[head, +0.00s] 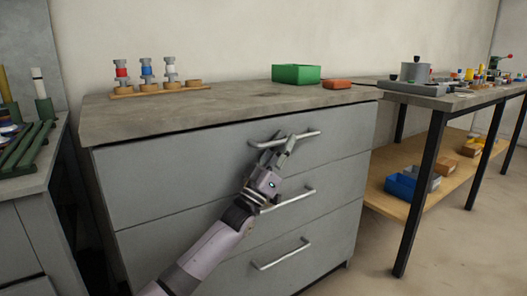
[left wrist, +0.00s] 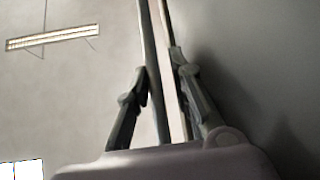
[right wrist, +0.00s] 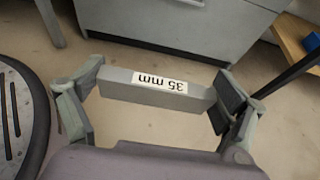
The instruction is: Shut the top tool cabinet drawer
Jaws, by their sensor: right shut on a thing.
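The grey tool cabinet's top drawer (head: 200,172) has a horizontal bar handle (head: 306,135). Its front looks about flush with the drawers below, with a dark line under the worktop. My left gripper (head: 279,142) is at this handle, its fingers apart. In the left wrist view the handle bar (left wrist: 153,70) runs between the fingers; contact is unclear. My right gripper (right wrist: 157,92) is shut on a grey block marked "35 mm" (right wrist: 120,84), held across its fingers above the floor. The right gripper is out of the head view.
The cabinet worktop (head: 220,110) holds a wooden rack of coloured pieces (head: 155,89), a green bin (head: 296,74) and a small orange box (head: 337,84). A black-legged bench (head: 440,102) stands at right. Another bench with a green rack (head: 28,150) is at left.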

